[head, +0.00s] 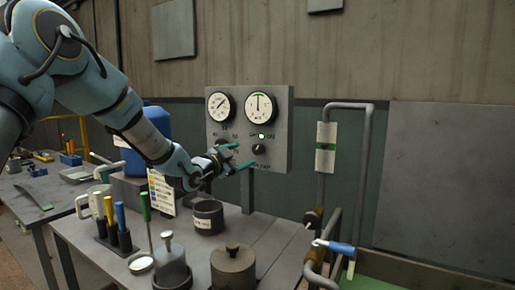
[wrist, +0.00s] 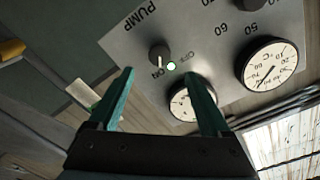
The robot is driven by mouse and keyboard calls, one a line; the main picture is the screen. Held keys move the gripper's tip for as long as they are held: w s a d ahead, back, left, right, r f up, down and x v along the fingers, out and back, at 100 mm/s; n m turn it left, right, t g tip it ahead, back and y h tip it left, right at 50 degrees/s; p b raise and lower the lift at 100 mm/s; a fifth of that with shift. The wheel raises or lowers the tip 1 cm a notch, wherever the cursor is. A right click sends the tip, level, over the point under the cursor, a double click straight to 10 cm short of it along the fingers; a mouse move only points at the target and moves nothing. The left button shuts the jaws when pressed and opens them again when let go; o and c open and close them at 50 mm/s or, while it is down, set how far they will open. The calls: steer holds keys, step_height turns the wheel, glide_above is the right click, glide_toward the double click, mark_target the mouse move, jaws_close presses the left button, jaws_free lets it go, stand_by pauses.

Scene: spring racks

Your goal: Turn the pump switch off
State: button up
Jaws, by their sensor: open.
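The pump switch (head: 259,149) is a dark round knob at the lower right of a grey panel (head: 281,112). In the wrist view the knob (wrist: 159,52) sits by the PUMP label, and its pale pointer mark faces the ON label. A small green lamp (wrist: 171,66) beside it is lit; it also glows in the head view (head: 261,136). My gripper (head: 243,155) is open and empty, just in front of the panel and left of the knob in the head view. In the wrist view the knob lies beyond the gap between the green fingertips (wrist: 160,73), apart from them.
Two gauges (head: 221,107) (head: 261,108) are on the panel above. Below, the grey bench (head: 228,268) holds a dark cup (head: 208,216), lidded pots (head: 233,266) and several upright tools. A pipe (head: 367,160) with a blue-handled valve (head: 335,247) stands at right.

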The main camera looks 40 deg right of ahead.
mark_target(257, 149)
steer(key=p+x, duration=0.3)
steer(key=x, duration=0.5)
steer(key=shift+d, duration=0.35)
steer(key=shift+c, duration=0.4)
jaws_close()
